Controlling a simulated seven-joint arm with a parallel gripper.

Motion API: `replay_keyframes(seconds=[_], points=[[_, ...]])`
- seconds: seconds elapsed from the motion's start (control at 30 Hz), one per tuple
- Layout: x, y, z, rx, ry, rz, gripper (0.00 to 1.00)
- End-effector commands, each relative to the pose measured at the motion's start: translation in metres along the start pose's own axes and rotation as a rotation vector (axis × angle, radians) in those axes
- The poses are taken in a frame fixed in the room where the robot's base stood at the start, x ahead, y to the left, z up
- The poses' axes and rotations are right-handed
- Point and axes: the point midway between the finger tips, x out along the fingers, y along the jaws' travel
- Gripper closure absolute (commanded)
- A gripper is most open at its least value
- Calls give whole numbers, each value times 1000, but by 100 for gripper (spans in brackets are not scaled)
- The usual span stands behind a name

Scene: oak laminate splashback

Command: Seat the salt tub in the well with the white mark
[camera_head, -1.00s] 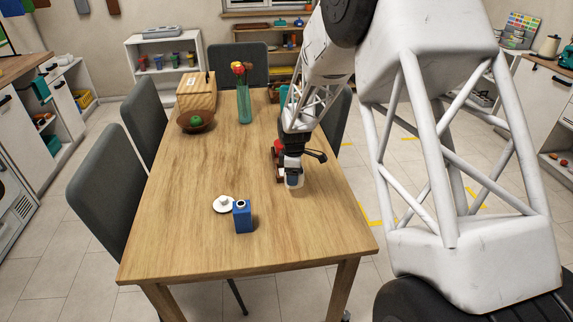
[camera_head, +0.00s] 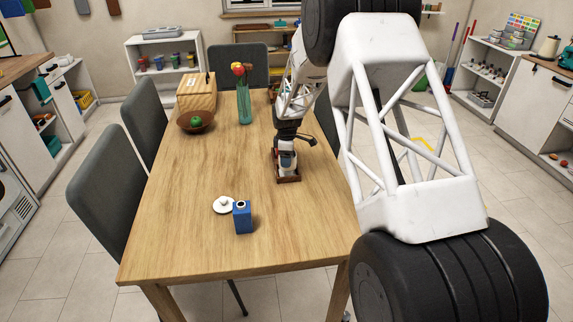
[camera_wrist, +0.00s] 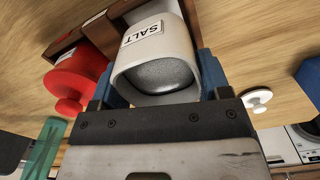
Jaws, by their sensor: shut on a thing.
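The salt tub (camera_wrist: 155,58) is white with a SALT label and an open top showing grey inside. My gripper (camera_wrist: 158,88) is shut on it, with a blue finger on each side; it also shows in the head view (camera_head: 286,146). The brown wooden rack (camera_head: 289,179) lies under and around the tub; part of it shows in the wrist view (camera_wrist: 64,46). I cannot tell whether the tub is inside a well or just above it. The white mark cannot be made out; the tub and gripper hide much of the rack.
A red knobbed pot (camera_wrist: 78,80) is close beside the tub at the rack. A blue canister (camera_head: 242,217) and a white lid (camera_head: 223,204) stand nearer the front. The table's left front is clear.

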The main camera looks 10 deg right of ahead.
Motion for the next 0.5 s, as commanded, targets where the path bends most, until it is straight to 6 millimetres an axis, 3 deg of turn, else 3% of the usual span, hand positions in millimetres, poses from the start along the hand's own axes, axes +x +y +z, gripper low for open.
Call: replay_keyframes(seconds=[0.37, 0.5], points=[[0, 2, 0, 0, 0, 1, 67], [8, 2, 0, 0, 0, 0, 67]])
